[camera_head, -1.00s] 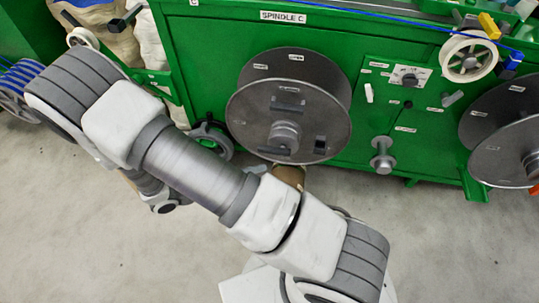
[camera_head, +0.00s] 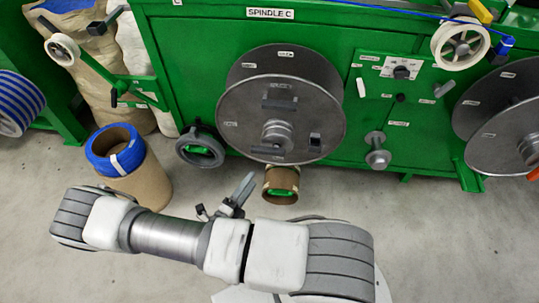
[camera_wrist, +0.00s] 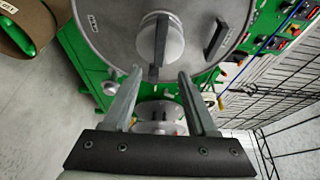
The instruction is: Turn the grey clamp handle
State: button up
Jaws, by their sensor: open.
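The grey clamp handle (camera_head: 268,149) is a dark flat bar at the hub of the large grey reel (camera_head: 232,130) under the SPINDLE C sign. In the wrist view the handle (camera_wrist: 160,42) stands upright in the picture across the round hub (camera_wrist: 174,47), and its lower end shows between the fingertips. My gripper (camera_wrist: 160,77) is open with nothing between its fingers. In the head view my gripper (camera_head: 240,190) is below and left of the reel, partly hidden by my arm. The handle looks apart from both fingers, though the depth gap is hard to judge.
A brown tube with green inside (camera_head: 281,186) sits below the reel. A cardboard drum with a blue band (camera_head: 140,178) and a grey handwheel (camera_head: 200,150) are at left. A wire mesh (camera_wrist: 285,95) is at right in the wrist view. Grey floor lies in front.

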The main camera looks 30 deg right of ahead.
aim_at(270, 154)
jog(key=b+x, duration=0.1)
jog(key=x, duration=1.1)
jog(key=shift+w+d, duration=0.1)
jog(key=shift+d, duration=0.2)
grip_shut()
dwell(0.8)
